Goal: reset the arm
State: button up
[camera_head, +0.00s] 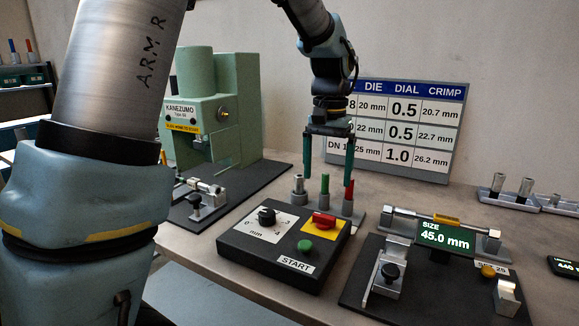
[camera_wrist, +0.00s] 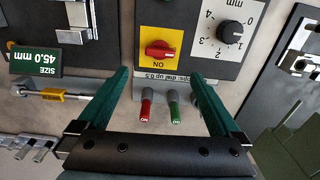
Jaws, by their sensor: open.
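My arm comes in from the top left of the head view and bends down over the bench. My gripper (camera_head: 328,180) hangs above the small holder behind the control box, its two green fingers apart and nothing between them. In the wrist view my gripper (camera_wrist: 162,75) is also spread wide, with the fingers at either side. A red-tipped tool (camera_wrist: 147,105) and a green-tipped tool (camera_wrist: 174,107) show between the fingers, below them and apart from them. I cannot tell the exact height of the fingertips over the bench.
The control box (camera_head: 250,258) has a dial (camera_head: 266,216), red switch (camera_head: 321,220) and green START button (camera_head: 305,246). A green KANEZUMO press (camera_head: 240,120) stands left. A gauge with display (camera_head: 446,236) reading 45.0 mm is right. A chart (camera_head: 400,165) leans on the wall.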

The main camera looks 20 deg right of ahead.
jog(key=a+f+n, duration=0.1)
jog(key=a, duration=0.4)
jog(key=w+a+f+n, duration=0.1)
jog(key=a+f, duration=0.1)
jog(key=a, duration=0.4)
jog(key=a+f+n, duration=0.1)
jog(key=a+f, duration=0.1)
jog(key=a, duration=0.4)
jog(key=shift+w+a+n+t, duration=0.25)
jog(key=shift+w+n+t, duration=0.15)
jog(key=s+a+f+n, duration=0.1)
jog(key=s+a+f, duration=0.1)
jog(key=a, duration=0.4)
jog(key=s+a+f+n, duration=0.2)
jog(key=s+a, duration=0.2)
jog(key=a, duration=0.2)
jog(key=shift+a+f+t, duration=0.25)
jog(key=shift+a+t, duration=0.15)
